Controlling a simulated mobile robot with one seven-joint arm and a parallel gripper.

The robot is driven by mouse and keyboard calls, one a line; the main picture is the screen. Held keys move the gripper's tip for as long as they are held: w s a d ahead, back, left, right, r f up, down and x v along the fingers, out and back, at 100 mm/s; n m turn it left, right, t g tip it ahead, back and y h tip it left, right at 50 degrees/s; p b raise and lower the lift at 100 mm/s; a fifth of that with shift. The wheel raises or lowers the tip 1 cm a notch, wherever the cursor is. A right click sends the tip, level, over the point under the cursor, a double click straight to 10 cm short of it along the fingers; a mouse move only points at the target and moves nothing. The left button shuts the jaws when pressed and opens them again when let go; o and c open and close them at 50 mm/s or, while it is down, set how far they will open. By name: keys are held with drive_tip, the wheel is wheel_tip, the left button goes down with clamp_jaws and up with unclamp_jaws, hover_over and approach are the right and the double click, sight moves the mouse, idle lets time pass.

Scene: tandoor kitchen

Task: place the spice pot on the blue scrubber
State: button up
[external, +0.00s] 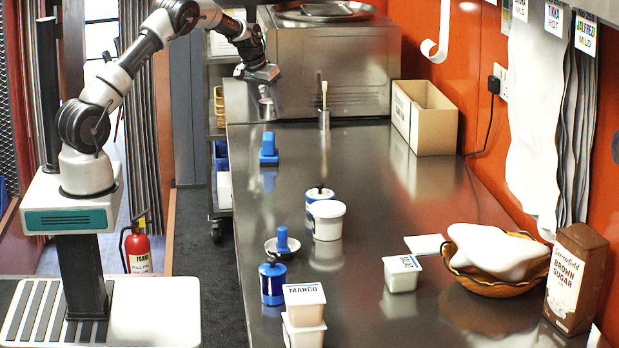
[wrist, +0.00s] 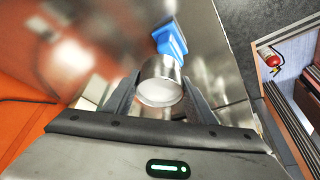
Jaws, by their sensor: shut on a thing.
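The spice pot is a small steel cylinder (wrist: 160,83), held between the two fingers of my gripper (wrist: 158,92) in the wrist view. In the external view my gripper (external: 264,82) is high over the far left end of the steel counter, with the pot (external: 265,97) hanging below it. The blue scrubber (external: 268,146), a blue block with an upright grip, stands on the counter's left side, nearer the camera than the pot. In the wrist view the scrubber (wrist: 170,38) shows beyond the pot, which hides part of it. The pot is clear of the scrubber.
A steel oven (external: 345,68) stands behind my gripper. A steel cup (external: 323,119) with a stick and an open cardboard box (external: 434,128) stand to the right. A second blue-handled item (external: 282,240), blue canisters (external: 272,284) and white tubs (external: 326,220) stand nearer. The counter around the scrubber is clear.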

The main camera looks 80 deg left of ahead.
sight(270, 138)
drive_tip(key=shift+f, duration=3)
drive_tip(key=shift+f, duration=0.2)
drive_tip(key=o, duration=1.1)
drive_tip(key=shift+c, duration=0.2)
